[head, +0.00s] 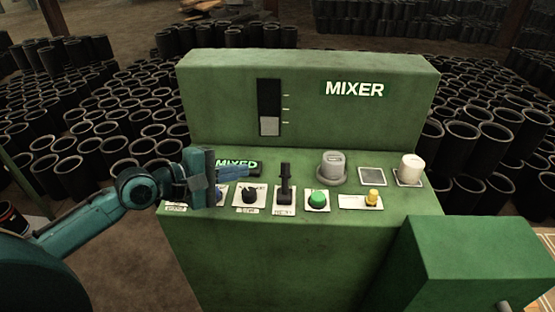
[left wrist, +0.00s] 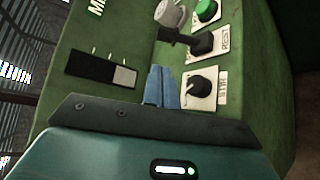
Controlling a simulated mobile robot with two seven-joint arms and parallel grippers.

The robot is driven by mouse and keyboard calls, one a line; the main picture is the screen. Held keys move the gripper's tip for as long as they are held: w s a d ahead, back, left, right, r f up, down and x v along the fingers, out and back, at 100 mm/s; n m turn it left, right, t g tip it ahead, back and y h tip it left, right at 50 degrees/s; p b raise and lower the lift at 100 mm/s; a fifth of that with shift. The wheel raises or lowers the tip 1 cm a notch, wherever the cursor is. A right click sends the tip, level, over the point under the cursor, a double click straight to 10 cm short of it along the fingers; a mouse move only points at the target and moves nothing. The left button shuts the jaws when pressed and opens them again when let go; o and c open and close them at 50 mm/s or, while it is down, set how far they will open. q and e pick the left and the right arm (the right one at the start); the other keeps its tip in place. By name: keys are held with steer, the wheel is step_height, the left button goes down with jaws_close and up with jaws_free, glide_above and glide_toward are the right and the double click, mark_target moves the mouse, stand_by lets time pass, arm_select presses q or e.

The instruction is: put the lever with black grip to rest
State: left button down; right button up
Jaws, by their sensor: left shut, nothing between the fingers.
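The lever with the black grip (head: 285,182) stands roughly upright in its plate on the green MIXER panel. In the left wrist view the lever (left wrist: 200,43) shows beyond the fingertips, with its grip pointing left. My left gripper (head: 245,173) is shut and empty above the panel, left of the lever, with its blue fingers pointing right toward it. The fingers (left wrist: 161,87) look apart from the lever in the wrist view. My left gripper and wrist cover part of the panel's left end. My right gripper is not in view.
A black knob (head: 250,194) is left of the lever and a green button (head: 317,198) right of it. A grey cap (head: 333,165), yellow knob (head: 373,196) and white cylinder (head: 411,168) stand further right. A raised back wall (head: 220,95) carries a slot gauge (head: 269,108).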

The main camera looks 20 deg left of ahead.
mark_target(285, 176)
arm_select(q)
steer(key=p+x, duration=0.1)
steer(key=x, duration=0.7)
steer(key=shift+w+d+f, duration=0.1)
steer(key=shift+w+d, duration=0.1)
steer(key=shift+w+d+f, duration=0.1)
steer(key=shift+w+d, duration=0.1)
steer(key=shift+w, duration=0.05)
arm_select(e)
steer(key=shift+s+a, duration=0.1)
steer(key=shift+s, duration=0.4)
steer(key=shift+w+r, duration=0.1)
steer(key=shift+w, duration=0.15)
arm_select(q)
steer(key=shift+w+f, duration=0.1)
